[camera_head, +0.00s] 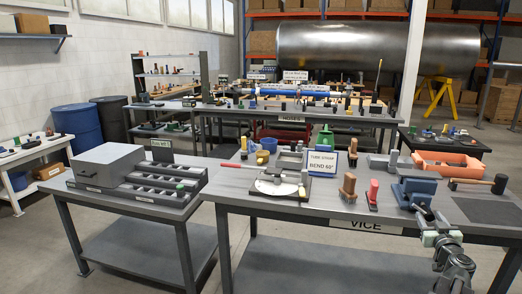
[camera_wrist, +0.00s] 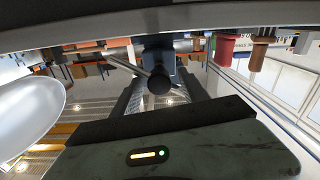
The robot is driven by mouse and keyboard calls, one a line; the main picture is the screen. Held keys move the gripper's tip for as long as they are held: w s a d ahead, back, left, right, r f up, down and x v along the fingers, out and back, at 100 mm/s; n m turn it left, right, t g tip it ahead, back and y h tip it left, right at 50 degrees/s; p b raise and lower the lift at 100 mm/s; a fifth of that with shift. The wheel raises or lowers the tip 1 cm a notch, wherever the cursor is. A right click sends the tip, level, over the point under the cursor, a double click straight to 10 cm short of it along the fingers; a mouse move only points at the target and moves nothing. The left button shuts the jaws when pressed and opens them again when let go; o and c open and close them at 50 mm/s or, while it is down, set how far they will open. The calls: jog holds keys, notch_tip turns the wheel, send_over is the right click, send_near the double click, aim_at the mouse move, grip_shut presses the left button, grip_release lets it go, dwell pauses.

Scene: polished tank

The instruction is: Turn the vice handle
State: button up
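The blue vice (camera_head: 415,191) stands near the front edge of the grey workbench (camera_head: 330,203), behind the VICE label. In the wrist view, which is upside down, the vice (camera_wrist: 157,52) shows with a dark round end (camera_wrist: 159,82) facing me. My gripper (camera_head: 430,222) is just in front of the vice at the bench edge. In the wrist view my gripper's two dark fingers (camera_wrist: 167,88) stand apart, one on each side of that round end. I see no contact. The handle bar is small and partly hidden in the head view.
A black-headed mallet (camera_head: 499,184) and an orange tray (camera_head: 449,166) lie right of and behind the vice. A dark mat (camera_head: 487,211) lies at the right. Free space lies before the bench.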

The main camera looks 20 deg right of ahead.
aim_at(430, 218)
jog(key=shift+d, duration=0.1)
jog(key=shift+x, duration=1.75)
jog(key=shift+v, duration=3.65)
jog(key=shift+w, duration=0.15)
